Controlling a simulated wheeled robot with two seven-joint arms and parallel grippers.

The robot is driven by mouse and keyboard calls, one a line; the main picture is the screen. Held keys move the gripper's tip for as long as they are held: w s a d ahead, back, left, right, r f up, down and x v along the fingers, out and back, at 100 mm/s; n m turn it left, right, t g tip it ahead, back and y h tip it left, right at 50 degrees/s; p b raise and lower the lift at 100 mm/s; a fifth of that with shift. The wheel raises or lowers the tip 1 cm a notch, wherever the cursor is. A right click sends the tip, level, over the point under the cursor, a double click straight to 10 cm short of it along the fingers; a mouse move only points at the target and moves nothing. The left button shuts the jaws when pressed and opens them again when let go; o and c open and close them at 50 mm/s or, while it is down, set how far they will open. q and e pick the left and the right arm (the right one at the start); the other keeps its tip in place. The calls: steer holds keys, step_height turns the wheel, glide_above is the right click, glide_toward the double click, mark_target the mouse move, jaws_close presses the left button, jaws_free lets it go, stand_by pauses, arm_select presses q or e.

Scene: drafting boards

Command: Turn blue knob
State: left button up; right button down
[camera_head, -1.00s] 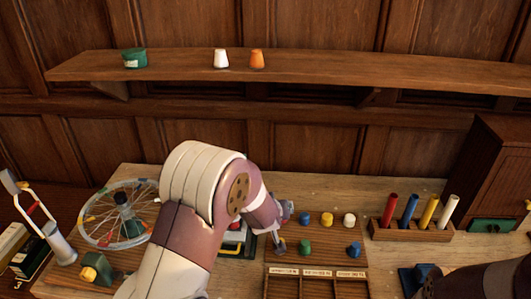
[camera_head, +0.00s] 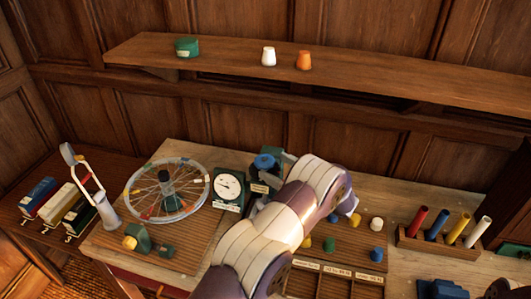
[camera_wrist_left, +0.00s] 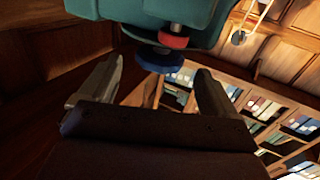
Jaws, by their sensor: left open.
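The blue knob (camera_head: 264,161) sits on top of a dark device with a small label, beside the round gauge, in the head view. In the left wrist view the blue knob (camera_wrist_left: 160,60) shows as a dark blue disc below a red ring on a teal body. My left gripper (camera_head: 271,183) is open and close to the device. In the wrist view its two fingers (camera_wrist_left: 154,88) stand apart, with the blue knob beyond and between them; I cannot tell whether they touch it. My left forearm hides part of the bench. My right gripper is out of view.
A white-dialled gauge (camera_head: 230,188) and a spoked wheel (camera_head: 168,190) stand left of the knob. Several coloured pegs (camera_head: 352,218) lie right of my arm. A rack with coloured rods (camera_head: 440,244) is further right. A shelf (camera_head: 350,76) runs behind.

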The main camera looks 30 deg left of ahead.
mark_target(264, 159)
arm_select(q)
steer(key=a, duration=0.1)
steer(key=a+p, duration=0.1)
steer(key=a, duration=0.2)
steer(key=shift+w+a+r+p, duration=0.15)
steer(key=shift+w+a+p, duration=0.15)
steer(key=shift+w, duration=0.1)
steer(key=shift+a, duration=0.15)
steer(key=c, duration=1)
steer(key=shift+o, duration=0.2)
